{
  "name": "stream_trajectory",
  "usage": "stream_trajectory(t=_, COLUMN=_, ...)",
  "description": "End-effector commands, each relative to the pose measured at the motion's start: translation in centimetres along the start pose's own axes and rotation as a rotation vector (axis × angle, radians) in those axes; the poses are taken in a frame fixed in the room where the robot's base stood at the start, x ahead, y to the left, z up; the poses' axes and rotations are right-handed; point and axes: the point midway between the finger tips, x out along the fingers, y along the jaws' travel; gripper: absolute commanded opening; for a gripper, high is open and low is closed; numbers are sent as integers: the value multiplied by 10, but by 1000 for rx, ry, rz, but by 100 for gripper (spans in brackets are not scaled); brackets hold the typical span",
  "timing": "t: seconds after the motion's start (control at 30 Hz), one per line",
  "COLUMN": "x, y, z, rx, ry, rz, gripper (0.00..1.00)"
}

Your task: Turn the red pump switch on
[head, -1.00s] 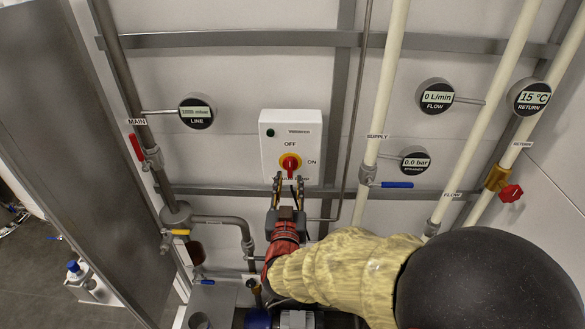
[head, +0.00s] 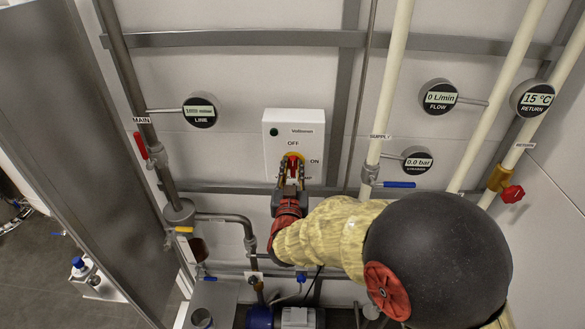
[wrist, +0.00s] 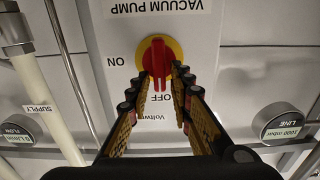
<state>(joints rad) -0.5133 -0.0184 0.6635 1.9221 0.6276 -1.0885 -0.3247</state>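The red pump switch (head: 293,162) is a red handle on a yellow disc, on a white wall box (head: 275,150) marked OFF above and ON at the right. In the upside-down wrist view, the red handle (wrist: 158,65) lines up with the OFF mark, and the box reads "VACUUM PUMP". My gripper (head: 291,177) is at the switch from below and partly covers it in the head view. In the wrist view, the two fingers of my gripper (wrist: 161,77) stand apart on either side of the handle. I cannot tell whether they touch it.
Round gauges flank the box: LINE (head: 200,110) at the left, FLOW (head: 438,97) and RETURN (head: 533,97) at the right. A grey main pipe (head: 122,75) and cream supply pipe (head: 390,90) run along the wall. A blue valve lever (head: 398,185) sticks out at the right.

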Motion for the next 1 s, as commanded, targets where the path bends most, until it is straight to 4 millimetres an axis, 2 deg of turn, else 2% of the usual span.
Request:
stream_trajectory(t=0.33, x=0, y=0, z=0, rx=0, ry=0, rz=0, gripper=0)
stream_trajectory(t=0.77, x=0, y=0, z=1, rx=14, ry=1, rz=0, gripper=0)
stream_trajectory(t=1.0, x=0, y=2, z=4, rx=108, ry=2, rz=1, gripper=0)
